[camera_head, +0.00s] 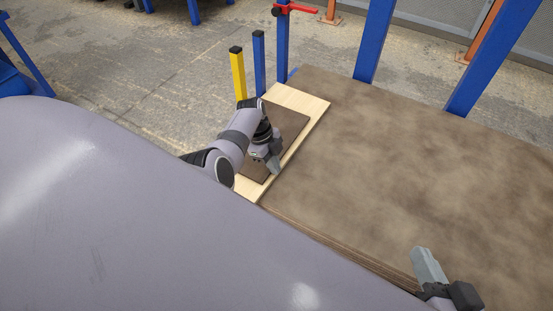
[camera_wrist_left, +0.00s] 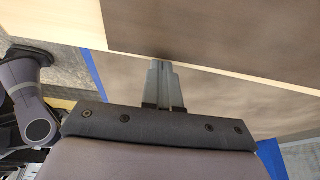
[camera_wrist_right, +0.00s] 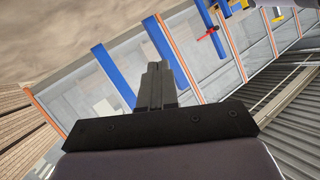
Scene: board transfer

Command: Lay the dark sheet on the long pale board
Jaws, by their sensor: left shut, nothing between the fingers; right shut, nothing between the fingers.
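The long pale board (camera_head: 297,98) lies along the left side of the large brown surface in the head view. The dark sheet (camera_head: 288,122) lies flat on it, with pale wood showing at its far end, near end and right side. In the left wrist view the sheet (camera_wrist_left: 225,30) and the board (camera_wrist_left: 55,18) fill the top. My left gripper (camera_head: 275,167) is shut and empty over the sheet's near right part; whether it touches is unclear. My left arm hides part of the sheet. My right gripper (camera_head: 427,264) is shut and empty near the large surface's front edge.
The large brown layered stack (camera_head: 400,150) fills the right and has a bare top. Blue posts (camera_head: 375,40) stand along its far side. A yellow post (camera_head: 237,72) and a blue post (camera_head: 258,60) stand beyond the board. Concrete floor (camera_head: 130,80) lies to the left.

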